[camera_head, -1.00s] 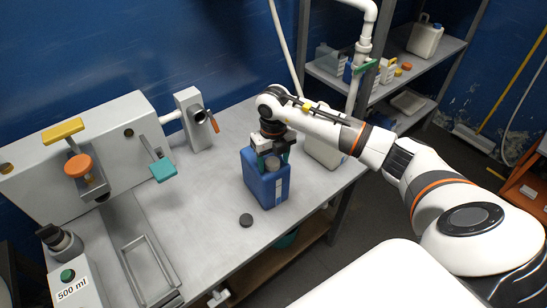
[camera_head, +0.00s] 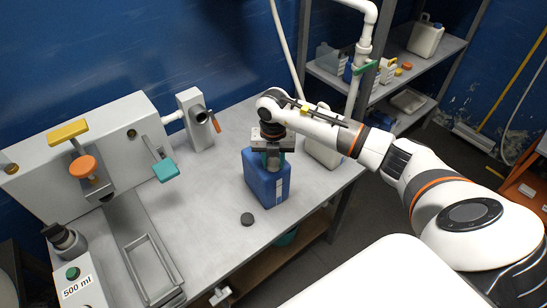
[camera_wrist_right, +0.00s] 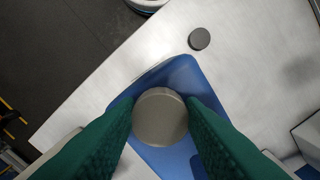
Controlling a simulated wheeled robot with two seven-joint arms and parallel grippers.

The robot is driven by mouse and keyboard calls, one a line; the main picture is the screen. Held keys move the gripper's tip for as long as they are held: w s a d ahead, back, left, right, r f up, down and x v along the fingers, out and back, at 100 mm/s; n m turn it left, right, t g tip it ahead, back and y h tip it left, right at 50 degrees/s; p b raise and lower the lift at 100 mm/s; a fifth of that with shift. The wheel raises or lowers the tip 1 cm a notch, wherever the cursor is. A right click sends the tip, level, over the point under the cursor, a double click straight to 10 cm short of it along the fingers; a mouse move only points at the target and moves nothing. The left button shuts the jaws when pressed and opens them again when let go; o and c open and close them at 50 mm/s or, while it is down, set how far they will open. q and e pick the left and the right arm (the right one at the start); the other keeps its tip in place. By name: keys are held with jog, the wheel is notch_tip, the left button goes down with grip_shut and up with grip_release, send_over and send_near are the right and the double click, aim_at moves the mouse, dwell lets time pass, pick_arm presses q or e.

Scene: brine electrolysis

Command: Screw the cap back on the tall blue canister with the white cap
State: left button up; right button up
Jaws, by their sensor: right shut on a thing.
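A tall blue canister (camera_head: 267,185) stands upright near the right edge of the metal table. Its top also shows in the right wrist view (camera_wrist_right: 183,72). A round cap (camera_wrist_right: 160,117), pale grey-beige in this light, is at the canister's top. My right gripper (camera_head: 273,161) points down over the canister, with its green fingers on opposite sides of the cap and shut on it. The join under the cap is hidden, so I cannot tell how tightly it sits. My left gripper is not in view.
A small dark cap (camera_head: 247,219) lies on the table in front of the canister. A white jug (camera_head: 324,151) stands just behind my right gripper. A filling machine (camera_head: 82,150) with orange and teal levers occupies the left. The table between is clear.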

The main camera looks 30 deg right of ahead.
jog(key=m+p, duration=0.1)
jog(key=m, duration=0.2)
jog(key=shift+r+p, duration=0.2)
jog(key=shift+p, duration=0.2)
jog(key=shift+f+m, duration=0.15)
jog(key=shift+m, duration=0.45)
jog(key=shift+m+p, duration=0.45)
jog(key=shift+m, duration=0.35)
jog(key=shift+m+p, duration=0.3)
jog(key=shift+m, duration=0.3)
jog(key=shift+w+m, duration=0.1)
jog(key=shift+m, duration=0.4)
jog(key=o, duration=1.3)
jog(key=shift+c, duration=0.2)
